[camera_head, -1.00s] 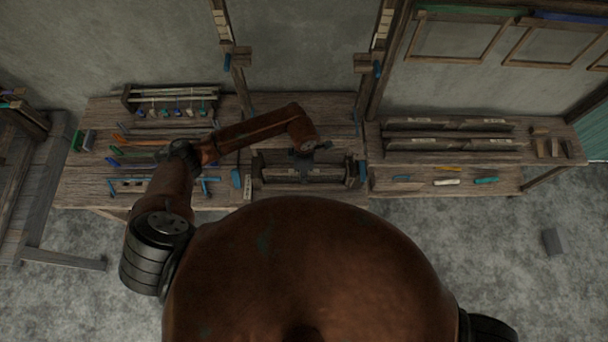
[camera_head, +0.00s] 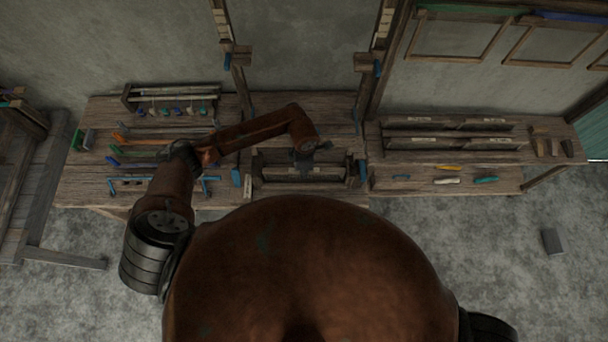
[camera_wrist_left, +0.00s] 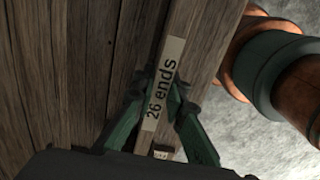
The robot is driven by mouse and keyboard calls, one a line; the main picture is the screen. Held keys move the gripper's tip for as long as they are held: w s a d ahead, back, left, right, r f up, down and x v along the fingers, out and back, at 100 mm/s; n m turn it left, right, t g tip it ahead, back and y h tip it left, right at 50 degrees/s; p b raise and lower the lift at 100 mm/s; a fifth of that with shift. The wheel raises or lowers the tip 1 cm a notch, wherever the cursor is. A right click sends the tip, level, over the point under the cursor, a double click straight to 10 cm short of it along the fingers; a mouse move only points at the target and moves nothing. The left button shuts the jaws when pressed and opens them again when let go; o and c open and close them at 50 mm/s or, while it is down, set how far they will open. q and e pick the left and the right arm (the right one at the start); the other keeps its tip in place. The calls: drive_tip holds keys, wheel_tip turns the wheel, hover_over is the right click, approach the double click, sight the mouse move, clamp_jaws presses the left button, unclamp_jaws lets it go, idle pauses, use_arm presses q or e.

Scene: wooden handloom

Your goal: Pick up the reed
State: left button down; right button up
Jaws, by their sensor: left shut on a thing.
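The reed (camera_head: 325,172) seems to be the long, dark, slatted piece lying crosswise at the front of the middle bench in the head view. My right gripper is not in view.
Wooden posts (camera_head: 238,85) rise behind the bench. The left bench (camera_head: 95,185) carries several tools and a small rack (camera_head: 172,95). The right bench (camera_head: 380,158) holds a labelled rack (camera_head: 455,140) and several small coloured tools.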

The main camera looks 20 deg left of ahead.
use_arm(q)
drive_tip(key=shift+r, duration=0.1)
drive_tip(key=shift+r, duration=0.5)
wheel_tip(320, 180, up, 2)
drive_tip(key=shift+r+b, duration=0.1)
drive_tip(key=shift+b, duration=0.55)
drive_tip(key=s+d+r+b, duration=0.1)
drive_tip(key=s+d+r, duration=0.1)
drive_tip(key=s+r, duration=0.3)
drive_tip(key=s+d+r+b, duration=0.1)
drive_tip(key=s+r, duration=0.3)
drive_tip(key=s, duration=0.4)
drive_tip(key=shift+s+d+r, duration=0.2)
drive_tip(key=shift+d+r, duration=0.15)
drive_tip(key=shift+d, duration=0.4)
